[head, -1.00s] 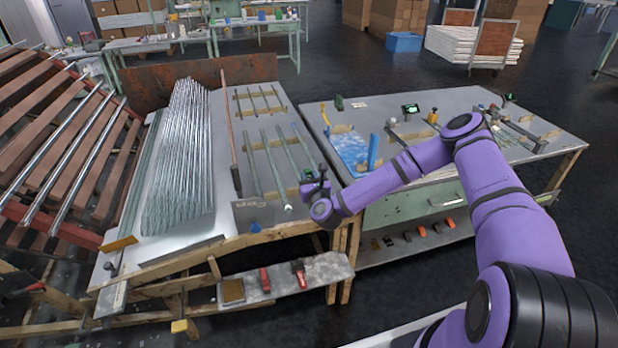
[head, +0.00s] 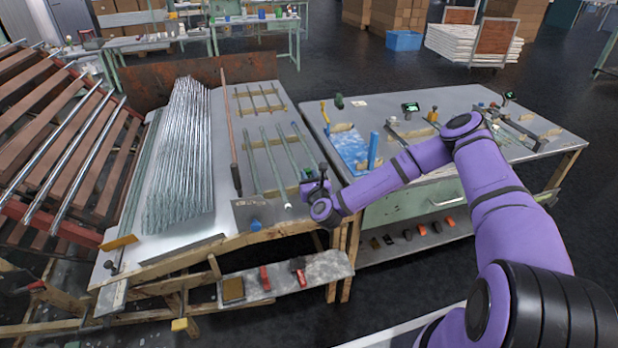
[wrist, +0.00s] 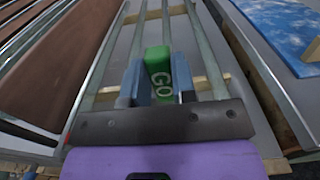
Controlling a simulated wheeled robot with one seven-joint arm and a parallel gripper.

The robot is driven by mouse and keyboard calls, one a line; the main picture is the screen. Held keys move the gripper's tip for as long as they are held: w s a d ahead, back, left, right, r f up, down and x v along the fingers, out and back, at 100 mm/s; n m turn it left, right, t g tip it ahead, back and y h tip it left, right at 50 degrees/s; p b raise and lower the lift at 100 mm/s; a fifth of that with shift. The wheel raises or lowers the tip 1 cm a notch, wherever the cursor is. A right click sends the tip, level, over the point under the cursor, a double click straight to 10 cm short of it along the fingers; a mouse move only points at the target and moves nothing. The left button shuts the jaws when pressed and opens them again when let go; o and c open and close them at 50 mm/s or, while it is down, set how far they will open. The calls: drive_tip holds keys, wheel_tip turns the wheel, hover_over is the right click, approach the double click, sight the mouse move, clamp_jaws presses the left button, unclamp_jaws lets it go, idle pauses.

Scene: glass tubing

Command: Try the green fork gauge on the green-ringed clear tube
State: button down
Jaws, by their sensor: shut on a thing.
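My gripper (wrist: 158,86) is shut on the green fork gauge (wrist: 158,62), a green block marked "GO" held between the two blue-grey fingers. In the head view my gripper (head: 317,186) is over the right side of the left bench, near the front ends of the laid-out tubes. Several pale greenish clear tubes (head: 272,158) lie on wooden strips there. In the wrist view one tube (wrist: 165,22) runs up behind the gauge, with others to both sides. I cannot make out a green ring, nor whether the gauge's fork touches a tube; its far side is hidden.
A dense bundle of tubes (head: 180,150) lies on the bench to the left. A wooden cross strip (wrist: 211,83) supports the tubes near my gripper. To the right, another bench holds a blue mat (head: 347,147) and an upright blue cylinder (head: 373,150).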

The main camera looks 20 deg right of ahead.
drive_tip(key=shift+r, duration=0.15)
idle(0.4)
wheel_tip(320, 180, up, 7)
idle(1.8)
